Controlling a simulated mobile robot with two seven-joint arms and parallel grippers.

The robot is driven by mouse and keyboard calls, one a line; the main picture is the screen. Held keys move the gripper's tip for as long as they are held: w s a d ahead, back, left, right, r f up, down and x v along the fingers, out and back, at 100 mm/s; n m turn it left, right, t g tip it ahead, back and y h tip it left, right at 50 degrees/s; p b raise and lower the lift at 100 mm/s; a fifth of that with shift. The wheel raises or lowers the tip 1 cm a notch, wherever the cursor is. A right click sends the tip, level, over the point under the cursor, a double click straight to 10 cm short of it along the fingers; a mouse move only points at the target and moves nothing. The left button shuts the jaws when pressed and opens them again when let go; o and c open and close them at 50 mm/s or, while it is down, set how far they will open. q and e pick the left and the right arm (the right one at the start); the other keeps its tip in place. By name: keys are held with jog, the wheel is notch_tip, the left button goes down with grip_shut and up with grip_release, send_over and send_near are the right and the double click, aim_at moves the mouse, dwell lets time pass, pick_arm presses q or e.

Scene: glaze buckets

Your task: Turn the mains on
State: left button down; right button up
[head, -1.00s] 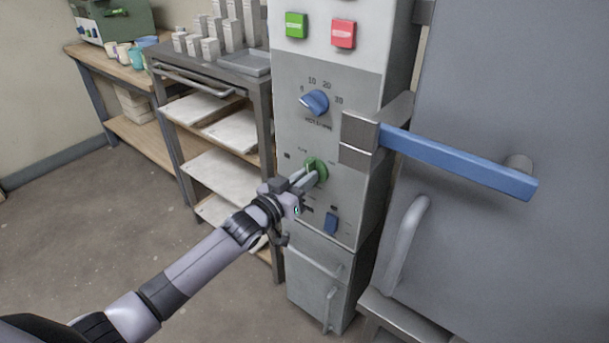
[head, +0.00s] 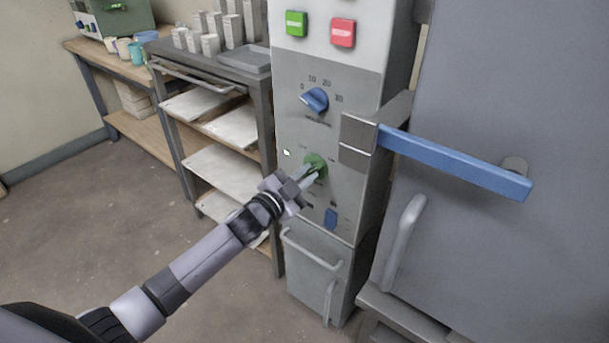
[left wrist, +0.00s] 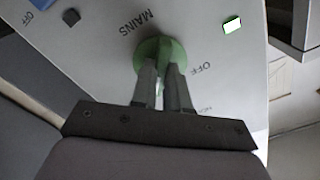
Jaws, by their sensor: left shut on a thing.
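The green mains knob (head: 315,161) is on the grey front of the control cabinet. It also shows in the left wrist view (left wrist: 152,48), beside the printed words MAINS and OFF. My left gripper (head: 309,179) is shut on the knob's grip. In the left wrist view, the two fingers (left wrist: 163,85) are close together with the green grip between them and hide part of it. A small indicator (head: 286,152) left of the knob is lit white; it is also bright in the left wrist view (left wrist: 232,25). My right gripper is not in view.
A blue dial (head: 315,100) sits above the knob and a blue switch (head: 331,218) below it. Green (head: 296,23) and red (head: 343,32) buttons are higher up. A blue door handle (head: 455,162) juts out at right. A shelved rack (head: 262,100) stands at left.

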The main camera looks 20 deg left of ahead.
pick_arm(q)
jog(key=shift+m, duration=0.5)
jog(key=c, duration=1.1)
grip_release()
jog(key=shift+p+v, duration=0.45)
jog(key=shift+v, duration=3.15)
jog(key=s+f+n+g+y+p, duration=0.1)
jog(key=s+f+n+g+p, duration=0.1)
jog(key=s, duration=0.6)
jog(key=s+f+n+g+y+p, duration=0.1)
jog(key=s+f+n+g+p, duration=0.1)
jog(key=s+n+p, duration=0.3)
jog(key=s+f+n+g+y+p, duration=0.2)
jog(key=s+n+p, duration=0.1)
jog(key=s, duration=1)
jog(key=shift+s+d+n+g, duration=0.1)
jog(key=shift+d+n+g, duration=0.2)
jog(key=shift+d+n, duration=0.1)
